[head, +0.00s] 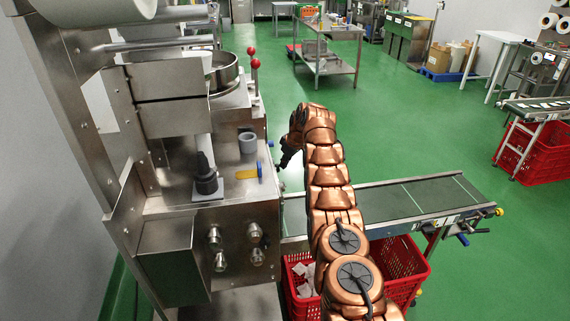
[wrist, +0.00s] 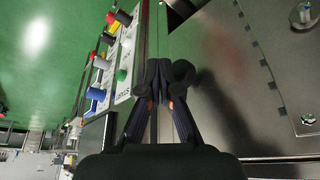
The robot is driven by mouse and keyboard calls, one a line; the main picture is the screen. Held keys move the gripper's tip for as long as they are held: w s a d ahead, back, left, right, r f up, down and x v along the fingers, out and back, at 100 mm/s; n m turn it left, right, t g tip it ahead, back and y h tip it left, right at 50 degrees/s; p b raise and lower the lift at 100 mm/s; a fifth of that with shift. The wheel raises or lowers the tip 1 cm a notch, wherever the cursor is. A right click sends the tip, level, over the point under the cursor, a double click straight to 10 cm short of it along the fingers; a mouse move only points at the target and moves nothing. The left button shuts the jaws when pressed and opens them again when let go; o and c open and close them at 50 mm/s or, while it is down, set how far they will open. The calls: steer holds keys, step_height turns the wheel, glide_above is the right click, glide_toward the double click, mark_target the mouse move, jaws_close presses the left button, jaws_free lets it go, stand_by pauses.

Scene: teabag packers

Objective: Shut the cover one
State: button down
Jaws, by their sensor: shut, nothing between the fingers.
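My gripper (head: 287,158) is at the end of my copper arm, to the right of the steel packing machine (head: 215,215) in the head view. In the wrist view my gripper (wrist: 164,72) has its dark fingers together, with nothing between them. A broad, shiny steel panel (wrist: 225,75) fills the right of that view, close beside the fingertips; touch cannot be made out. A control strip (wrist: 125,60) with coloured knobs runs along the panel's left side. Which panel is the cover, and whether it stands open, I cannot tell.
A conveyor (head: 410,202) reaches right from the machine, with red crates (head: 400,262) below it. Red-knobbed levers (head: 254,64) stand at the machine's back. A steel table (head: 328,62) stands farther back. The green floor (head: 400,130) between is clear.

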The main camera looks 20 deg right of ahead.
steer(key=v, duration=1.2)
steer(key=s+a+r+m+g, duration=0.2)
steer(key=s+a+r, duration=0.4)
steer(key=s+a, duration=0.45)
steer(key=s+a+r+m+g, duration=0.1)
steer(key=s+a+r, duration=0.55)
steer(key=s, duration=0.65)
steer(key=s+a+f+m+g+h, duration=0.1)
steer(key=s+a+f, duration=0.1)
steer(key=s, duration=1.6)
steer(key=s+a+f+m+g+h, duration=0.1)
steer(key=s+f, duration=0.4)
steer(key=s, duration=1.4)
steer(key=shift+a+f+m+g, duration=0.25)
steer(key=shift+a+m, duration=0.2)
steer(key=shift+m, duration=0.25)
steer(key=shift+w, duration=0.1)
